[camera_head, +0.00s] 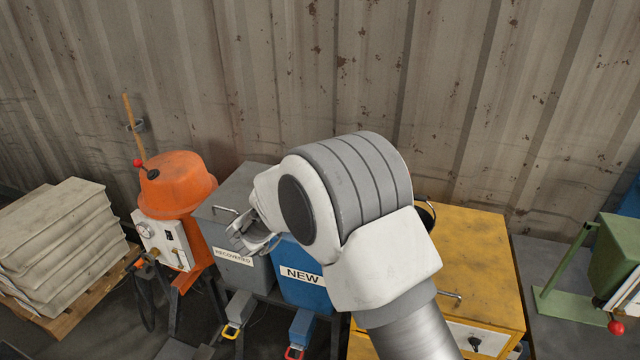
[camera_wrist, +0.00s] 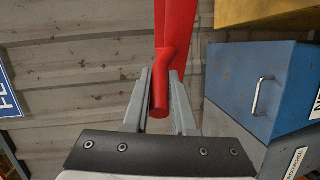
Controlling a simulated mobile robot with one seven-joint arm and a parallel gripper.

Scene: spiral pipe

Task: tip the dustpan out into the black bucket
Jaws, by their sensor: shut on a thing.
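My gripper (camera_wrist: 161,92) is shut on a red handle (camera_wrist: 162,45) in the wrist view. The handle, which I take to be the dustpan's, runs up between the two grey fingers and out of the top of the picture. The pan itself does not show, so I cannot tell what is in it or how it is tilted. In the head view my arm hides most of what it holds. A dark curved rim (camera_head: 428,207), perhaps the black bucket's, shows just behind my arm at the yellow cabinet's left edge; the rest of it is hidden.
A grey bin marked RECOVERED (camera_head: 240,262) and a blue bin marked NEW (camera_head: 302,284) stand side by side beneath my arm. The yellow cabinet (camera_head: 478,255) is to the right. An orange machine (camera_head: 178,185) and stacked grey slabs (camera_head: 62,235) are left. A corrugated wall (camera_head: 300,70) closes the back.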

